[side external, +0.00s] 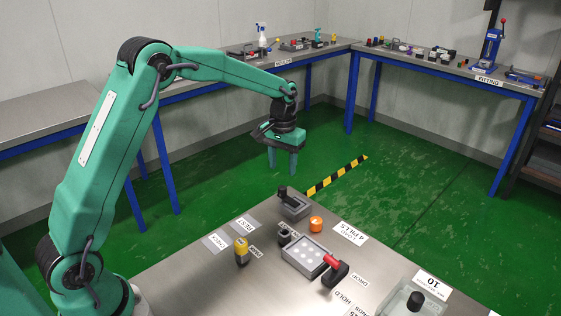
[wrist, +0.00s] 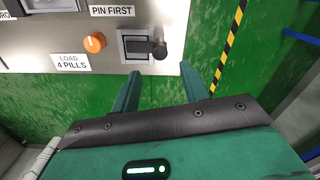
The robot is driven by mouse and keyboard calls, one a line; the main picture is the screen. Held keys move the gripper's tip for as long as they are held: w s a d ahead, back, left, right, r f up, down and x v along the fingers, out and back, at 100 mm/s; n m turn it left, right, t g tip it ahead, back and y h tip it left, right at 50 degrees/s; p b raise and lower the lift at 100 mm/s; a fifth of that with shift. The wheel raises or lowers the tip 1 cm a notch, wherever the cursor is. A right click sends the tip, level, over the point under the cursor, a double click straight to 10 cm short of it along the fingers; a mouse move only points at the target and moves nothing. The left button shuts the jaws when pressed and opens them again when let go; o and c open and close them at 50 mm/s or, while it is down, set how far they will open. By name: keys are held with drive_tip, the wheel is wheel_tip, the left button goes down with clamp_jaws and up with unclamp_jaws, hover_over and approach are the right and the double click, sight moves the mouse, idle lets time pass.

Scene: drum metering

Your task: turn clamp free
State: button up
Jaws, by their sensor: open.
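A grey square block with a black handle (side external: 293,205), which looks like the clamp, sits at the table's far corner. The wrist view shows it as a pale square with a black knob (wrist: 159,51) on its right, beside the label "PIN FIRST". My gripper (side external: 282,168) is open and empty, raised in the air beyond the table's edge, with its fingers pointing down. In the wrist view my gripper (wrist: 160,78) has its two fingers apart over the green floor, just short of the block. The block's inside is too small to read.
An orange knob (side external: 316,224) stands close to the block. A grey tray with round wells (side external: 305,256), a red-handled black lever (side external: 334,269) and a yellow-and-black piece (side external: 241,250) stand nearer. Blue-legged benches line the walls. The air around my gripper is clear.

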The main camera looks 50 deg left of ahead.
sight(282, 187)
drive_tip(key=shift+f, duration=3.85)
clamp_jaws()
